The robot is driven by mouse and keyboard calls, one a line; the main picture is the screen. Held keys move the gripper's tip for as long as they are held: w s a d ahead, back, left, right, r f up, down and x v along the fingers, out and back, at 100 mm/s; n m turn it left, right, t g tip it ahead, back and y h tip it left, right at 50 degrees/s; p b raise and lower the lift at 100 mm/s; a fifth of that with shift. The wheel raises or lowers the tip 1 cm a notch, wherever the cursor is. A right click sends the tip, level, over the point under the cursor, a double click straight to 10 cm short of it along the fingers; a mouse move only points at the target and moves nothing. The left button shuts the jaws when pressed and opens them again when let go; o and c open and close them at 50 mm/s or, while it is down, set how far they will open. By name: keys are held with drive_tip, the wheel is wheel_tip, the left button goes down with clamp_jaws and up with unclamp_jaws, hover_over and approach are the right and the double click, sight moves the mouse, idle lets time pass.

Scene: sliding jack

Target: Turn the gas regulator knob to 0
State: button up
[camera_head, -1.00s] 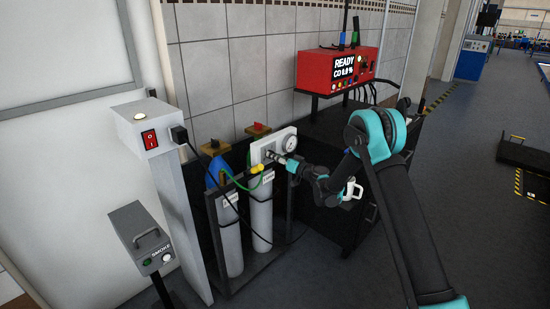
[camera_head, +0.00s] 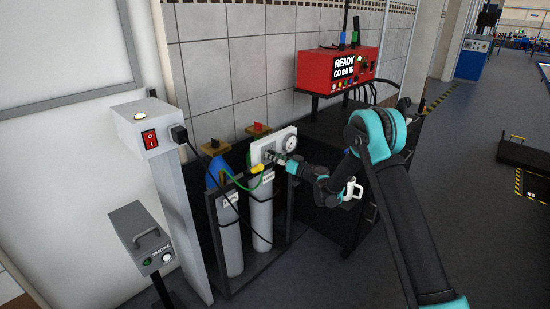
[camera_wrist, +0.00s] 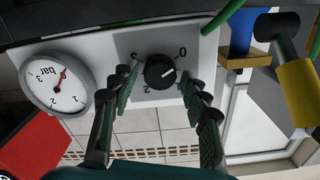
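The black round regulator knob (camera_wrist: 158,71) sits on a grey plate (camera_wrist: 133,42) in the wrist view, with the numbers 0 to 3 around it. Its white mark points right, between the 0 and the 1 as pictured. My gripper (camera_wrist: 161,82) is open, with one finger on each side of the knob and visible gaps between. In the head view my gripper (camera_head: 279,160) is at the white regulator panel (camera_head: 257,151), and hides the knob. The pressure gauge (camera_wrist: 57,84) is beside the knob, its red needle pointing up in the picture.
Two gas cylinders (camera_head: 261,215) stand in a dark rack below the panel. A yellow-ended green hose (camera_head: 235,181) runs close to the gripper. A red display box (camera_head: 337,70) stands behind. Open floor (camera_head: 480,230) lies to the right.

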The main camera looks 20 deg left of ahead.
idle(0.3)
drive_tip(key=v, duration=1.2)
